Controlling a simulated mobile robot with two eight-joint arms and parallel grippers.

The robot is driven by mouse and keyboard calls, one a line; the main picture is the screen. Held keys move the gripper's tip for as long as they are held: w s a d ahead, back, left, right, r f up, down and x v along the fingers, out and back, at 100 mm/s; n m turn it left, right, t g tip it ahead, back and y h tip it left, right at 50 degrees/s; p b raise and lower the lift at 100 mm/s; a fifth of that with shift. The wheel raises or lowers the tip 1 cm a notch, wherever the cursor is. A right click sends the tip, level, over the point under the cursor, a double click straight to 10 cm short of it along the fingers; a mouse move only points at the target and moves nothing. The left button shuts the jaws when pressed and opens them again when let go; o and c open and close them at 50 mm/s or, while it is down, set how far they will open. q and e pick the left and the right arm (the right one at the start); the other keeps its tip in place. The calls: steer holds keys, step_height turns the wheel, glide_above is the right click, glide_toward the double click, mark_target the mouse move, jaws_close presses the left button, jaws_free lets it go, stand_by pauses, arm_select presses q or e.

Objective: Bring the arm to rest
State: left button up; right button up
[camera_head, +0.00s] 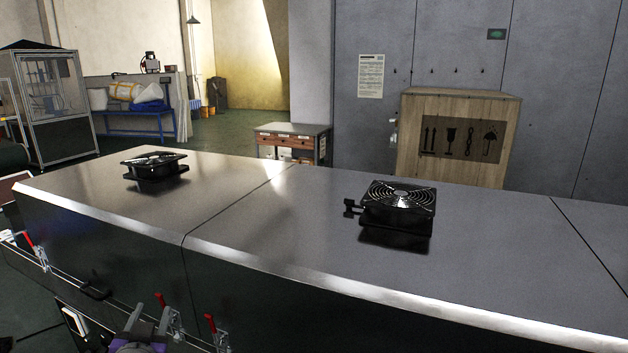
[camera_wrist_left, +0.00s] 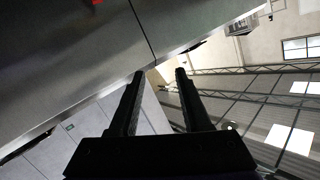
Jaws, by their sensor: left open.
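My left gripper (camera_wrist_left: 160,73) shows in the left wrist view with two black parallel fingers spread apart and nothing between them. The wrist is tilted, so the metal dryer housing (camera_wrist_left: 60,60) fills the upper left of that view. My right gripper is in neither view.
Two black fans (camera_head: 398,205) (camera_head: 154,168) sit on the dryer's top. Red-handled clamps (camera_head: 163,308) and a black handle (camera_head: 95,291) line its front, close to my arm. Behind stand a wooden crate (camera_head: 408,130), a drawer cabinet (camera_head: 291,140) and a glazed cabinet (camera_head: 50,95).

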arm_select(q)
steer(key=s+d+f+g+h, duration=0.2)
steer(key=s+d+f+g, duration=0.2)
steer(key=s+f, duration=0.6)
steer(key=s+d+f+g+h, duration=0.2)
steer(key=s+d+f+g, duration=0.3)
steer(key=s+d+f, duration=0.4)
step_height(320, 180, down, 3)
steer(key=s, duration=0.2)
steer(key=shift+s+f+g+h+p, duration=0.2)
steer(key=shift+s+g+h+p, duration=0.1)
steer(key=shift+h+p, duration=0.1)
steer(key=shift+a, duration=0.1)
